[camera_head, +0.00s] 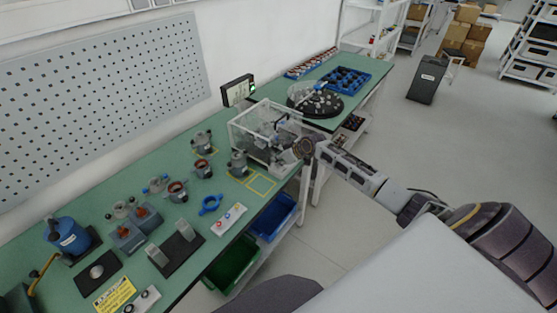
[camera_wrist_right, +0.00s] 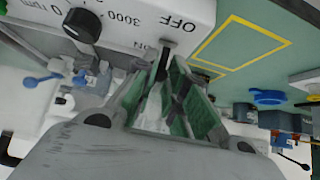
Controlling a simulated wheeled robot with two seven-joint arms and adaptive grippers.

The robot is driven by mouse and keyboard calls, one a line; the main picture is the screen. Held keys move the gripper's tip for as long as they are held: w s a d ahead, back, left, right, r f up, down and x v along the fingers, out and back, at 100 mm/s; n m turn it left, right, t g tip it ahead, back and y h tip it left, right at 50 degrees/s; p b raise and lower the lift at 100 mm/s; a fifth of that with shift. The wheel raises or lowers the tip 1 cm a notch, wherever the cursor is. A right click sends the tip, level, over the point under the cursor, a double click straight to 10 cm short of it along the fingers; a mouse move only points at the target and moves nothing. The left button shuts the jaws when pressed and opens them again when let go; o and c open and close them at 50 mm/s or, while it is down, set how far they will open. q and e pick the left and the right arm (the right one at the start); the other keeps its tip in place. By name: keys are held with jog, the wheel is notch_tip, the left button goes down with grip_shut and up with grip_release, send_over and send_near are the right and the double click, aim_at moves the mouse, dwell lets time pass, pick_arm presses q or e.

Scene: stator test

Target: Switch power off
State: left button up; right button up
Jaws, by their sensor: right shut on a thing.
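The white stator tester shows in the head view as a clear-walled box (camera_head: 262,132) at the bench's front edge. In the right wrist view its white panel (camera_wrist_right: 125,22) carries a black knob (camera_wrist_right: 82,25), printed "3000" and "OFF", and a partly hidden "ON". A small grey power switch lever (camera_wrist_right: 165,58) stands below "OFF". My right gripper (camera_head: 304,148) is at the tester's right front corner. In the wrist view its green-padded fingers (camera_wrist_right: 172,78) are shut around the lever, whose lower part they hide. My left gripper is not in view.
Motor parts, a blue ring (camera_head: 210,204) and a white button panel (camera_head: 229,219) lie on the green bench left of the tester. A black round tray (camera_head: 318,110) and a blue tray (camera_head: 346,79) stand beyond it. The floor to the right is largely clear.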

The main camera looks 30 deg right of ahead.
jog(key=shift+o, duration=0.2)
jog(key=shift+s+d+f+p, duration=0.15)
jog(key=shift+s+d+p, duration=0.15)
jog(key=shift+s, duration=0.4)
jog(key=shift+s+d+f+p, duration=0.1)
jog(key=shift+s+d+p, duration=0.2)
jog(key=shift+s, duration=0.35)
jog(key=shift+a, duration=0.1)
jog(key=o, duration=0.5)
jog(key=shift+w+r, duration=0.1)
jog(key=shift+r, duration=0.05)
jog(key=shift+c, duration=0.2)
jog(key=shift+r, duration=0.15)
jog(key=shift+p+v, duration=1.2)
jog(key=shift+v, duration=1.7)
